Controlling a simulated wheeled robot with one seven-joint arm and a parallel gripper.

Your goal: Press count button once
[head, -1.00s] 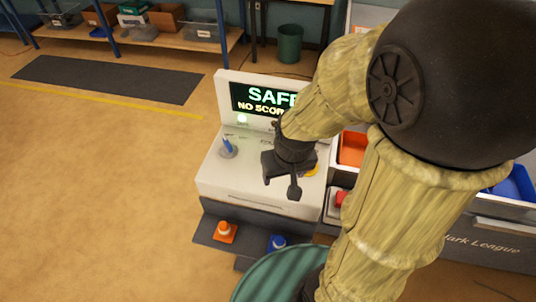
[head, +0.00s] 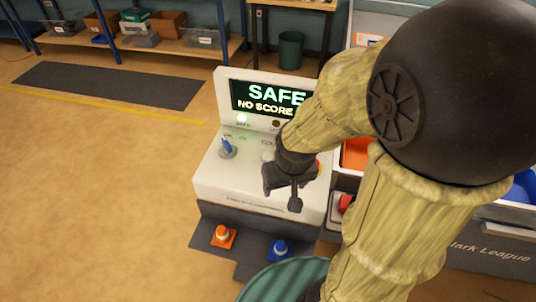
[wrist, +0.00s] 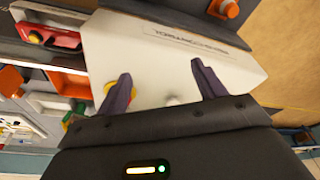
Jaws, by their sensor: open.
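A white console (head: 225,185) has a screen (head: 262,97) reading "SAFE" and "NO SCORE". A label starting "CO" is partly visible on its top, beside my gripper. A pale round button (head: 267,156) sits below that label; whether it is the count button I cannot tell. In the wrist view a pale knob (wrist: 172,100) shows between my fingers, its lower part hidden by the gripper body. My gripper (head: 283,195) hangs over the console's right half, open and empty. Its two dark fingers (wrist: 165,87) are spread apart in the wrist view. My arm hides the console's right side.
A blue lever (head: 227,148) stands on the console's left. A red and yellow button (wrist: 108,90) is near one finger. An orange cone (head: 223,238) and a blue cone (head: 279,249) stand before the console. Open floor (head: 90,190) lies left.

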